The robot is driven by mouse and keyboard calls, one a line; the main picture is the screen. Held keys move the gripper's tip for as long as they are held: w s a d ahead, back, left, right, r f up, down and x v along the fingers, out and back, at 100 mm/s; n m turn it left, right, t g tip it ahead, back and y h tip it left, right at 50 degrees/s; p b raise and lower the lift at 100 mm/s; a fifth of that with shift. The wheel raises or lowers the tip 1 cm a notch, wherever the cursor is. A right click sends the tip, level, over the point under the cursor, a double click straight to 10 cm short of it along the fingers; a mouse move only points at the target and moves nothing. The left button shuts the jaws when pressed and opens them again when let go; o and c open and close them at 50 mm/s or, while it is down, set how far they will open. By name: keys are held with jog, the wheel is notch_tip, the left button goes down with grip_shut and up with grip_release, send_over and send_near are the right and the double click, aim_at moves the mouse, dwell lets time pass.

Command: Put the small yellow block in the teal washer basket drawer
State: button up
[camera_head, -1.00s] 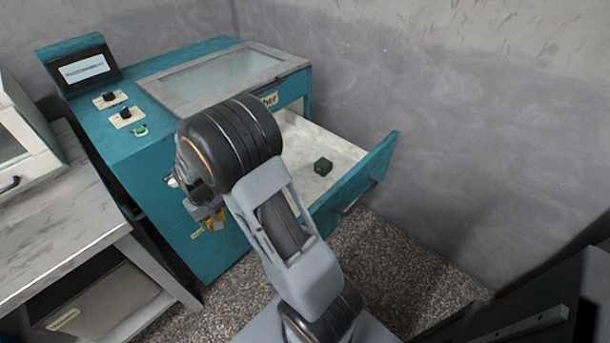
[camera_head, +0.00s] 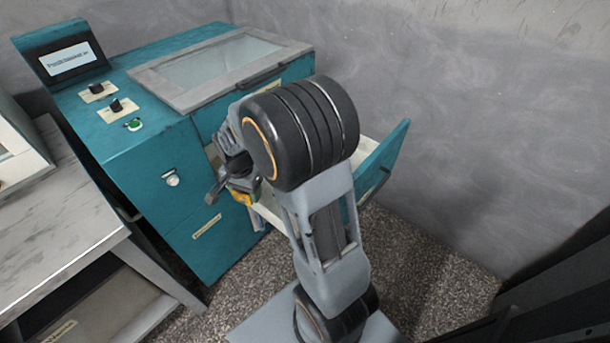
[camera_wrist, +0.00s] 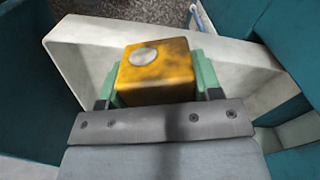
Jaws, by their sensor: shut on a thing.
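The small yellow block (camera_wrist: 155,72) is held between the green fingertips of my gripper (camera_wrist: 157,85) in the wrist view. It has a grey round spot on its top. In the head view the yellow block (camera_head: 244,197) shows below my gripper (camera_head: 240,190), at the left edge of the open drawer. The teal washer basket drawer (camera_head: 385,160) is pulled out to the right, and my arm hides much of it. In the wrist view the drawer's pale wall (camera_wrist: 85,50) lies behind and below the block.
The teal washer (camera_head: 150,150) has a glass lid (camera_head: 225,68) on top and a small screen (camera_head: 70,60). A grey bench (camera_head: 60,210) stands at the left. Grey walls close off the back and right.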

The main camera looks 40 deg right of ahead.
jog(key=s+d+m+b, duration=0.1)
jog(key=s+m, duration=0.1)
jog(key=m, duration=0.5)
jog(key=s+d+m+b, duration=0.1)
jog(key=s+m+b, duration=0.1)
jog(key=m, duration=0.5)
jog(key=s+d+m+b, duration=0.2)
jog(key=s+m, duration=0.2)
jog(key=m, duration=0.3)
jog(key=shift+s+r+m, duration=0.1)
jog(key=shift+r+m, duration=0.1)
jog(key=shift+m, duration=0.2)
jog(key=w+d+f+b, duration=0.1)
jog(key=w+d+f, duration=0.1)
jog(key=d+f, duration=0.1)
jog(key=w+d+f+b, duration=0.1)
jog(key=w+d+f, duration=0.1)
jog(key=d, duration=0.2)
jog(key=w+d+f+b, duration=0.2)
jog(key=w+d+f, duration=0.1)
jog(key=shift+d+f, duration=0.2)
jog(key=shift+f, duration=0.15)
jog(key=shift+w+d+f+b, duration=0.15)
jog(key=shift+f+b, duration=0.2)
jog(key=shift+f, duration=0.65)
jog(key=shift+w+d+f+b, duration=0.15)
jog(key=shift+f+b, duration=0.2)
jog(key=shift+f, duration=0.6)
jog(key=shift+f, duration=0.1)
